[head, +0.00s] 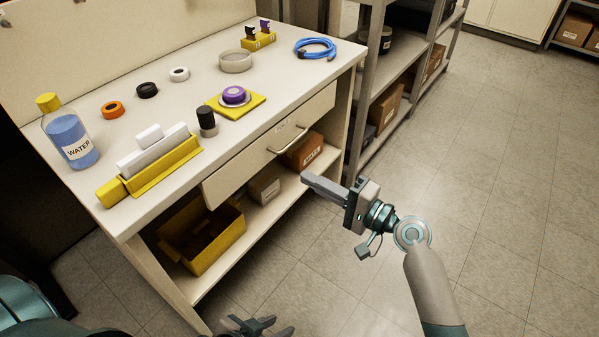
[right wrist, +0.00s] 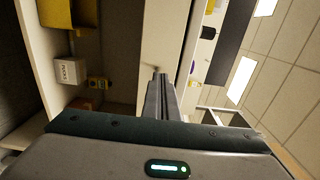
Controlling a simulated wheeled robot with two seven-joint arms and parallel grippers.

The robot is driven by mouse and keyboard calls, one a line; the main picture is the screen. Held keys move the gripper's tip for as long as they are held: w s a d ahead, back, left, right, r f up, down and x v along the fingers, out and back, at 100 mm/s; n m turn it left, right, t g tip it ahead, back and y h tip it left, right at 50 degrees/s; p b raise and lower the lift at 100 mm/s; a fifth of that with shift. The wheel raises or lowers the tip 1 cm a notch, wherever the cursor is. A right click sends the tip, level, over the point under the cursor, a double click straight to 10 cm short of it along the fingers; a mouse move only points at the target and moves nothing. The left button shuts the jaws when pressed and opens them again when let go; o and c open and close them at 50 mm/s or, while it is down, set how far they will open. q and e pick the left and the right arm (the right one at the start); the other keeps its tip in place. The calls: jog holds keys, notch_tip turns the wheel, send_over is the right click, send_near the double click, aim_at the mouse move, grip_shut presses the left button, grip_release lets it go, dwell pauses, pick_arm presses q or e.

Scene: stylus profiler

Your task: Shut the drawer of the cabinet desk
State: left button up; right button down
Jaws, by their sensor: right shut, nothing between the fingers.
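The cabinet desk (head: 140,222) is cream, with one drawer (head: 240,173) under its top. The drawer front sits close under the tabletop edge; I cannot tell whether a small gap remains. Its bar handle (head: 295,138) is metal. My right gripper (head: 305,179) is shut and empty, in front of the desk, below and right of the handle, apart from it. In the right wrist view its closed fingers (right wrist: 162,80) point at the pale drawer front (right wrist: 170,35). My left gripper (head: 280,325) shows at the bottom edge, low before the desk, partly cut off.
A water bottle (head: 70,135), a yellow-and-white holder (head: 155,165) and a blue cable coil (head: 315,47) stand on the desktop. A yellow bin (head: 215,250) and boxes (head: 302,150) sit on the lower shelf. A metal rack (head: 380,130) stands right. The right floor is clear.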

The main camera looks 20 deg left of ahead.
pick_arm(q)
jog(key=shift+d, duration=0.1)
pick_arm(e)
jog(key=shift+v, duration=0.95)
